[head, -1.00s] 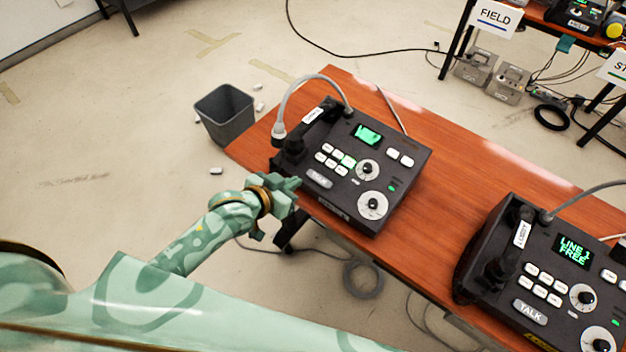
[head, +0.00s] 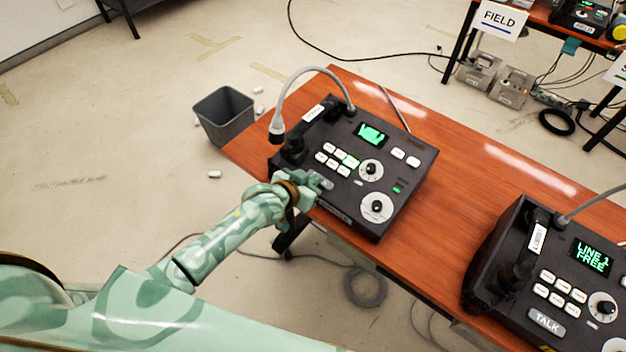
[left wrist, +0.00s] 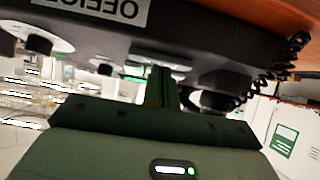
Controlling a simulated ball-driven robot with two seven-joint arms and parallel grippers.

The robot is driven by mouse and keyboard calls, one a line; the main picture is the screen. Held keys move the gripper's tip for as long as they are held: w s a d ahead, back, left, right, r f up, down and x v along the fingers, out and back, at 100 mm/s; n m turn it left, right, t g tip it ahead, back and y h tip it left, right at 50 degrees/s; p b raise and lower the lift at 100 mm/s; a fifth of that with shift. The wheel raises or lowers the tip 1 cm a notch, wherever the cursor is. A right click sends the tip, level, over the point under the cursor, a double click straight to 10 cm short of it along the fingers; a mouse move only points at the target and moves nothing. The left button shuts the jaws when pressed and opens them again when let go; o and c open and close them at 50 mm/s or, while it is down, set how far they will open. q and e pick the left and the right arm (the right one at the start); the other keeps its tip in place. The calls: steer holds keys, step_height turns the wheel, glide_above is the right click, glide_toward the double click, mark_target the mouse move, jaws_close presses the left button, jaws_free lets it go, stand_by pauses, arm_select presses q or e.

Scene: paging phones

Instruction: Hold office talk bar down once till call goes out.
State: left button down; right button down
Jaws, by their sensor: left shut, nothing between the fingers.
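The office phone (head: 398,190) is the dark console at the left of the desk. Its front label (left wrist: 92,10) reads OFFICE, upside down in the left wrist view. Its small screen (head: 371,134) glows green, but I cannot read it. In the left wrist view the finger tips (left wrist: 163,75) reach the pale talk bar (left wrist: 160,60). I cannot tell whether the bar is pressed.
A second phone (head: 520,262) with a TALK bar and a screen reading LINE 1 FREE stands to the right on the same red-brown desk (head: 455,170). A gooseneck microphone (head: 277,125) rises by the office phone. A bin (head: 226,118) stands on the floor at left.

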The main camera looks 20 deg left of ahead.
arm_select(q)
steer(key=shift+w+f+b, duration=0.15)
steer(key=shift+f+b, duration=0.15)
steer(key=shift+f, duration=0.45)
steer(key=shift+s+f, duration=0.15)
steer(key=shift+s, duration=0.1)
steer(key=shift+f, duration=0.1)
steer(key=shift+s+d+f, duration=0.15)
steer(key=shift+d, duration=0.05)
stand_by(0.8)
stand_by(0.3)
steer(key=s+a+r+p, duration=0.3)
steer(key=s+r+p, duration=0.5)
steer(key=r, duration=0.2)
steer(key=shift+s+a, duration=0.2)
steer(key=shift+a, duration=0.15)
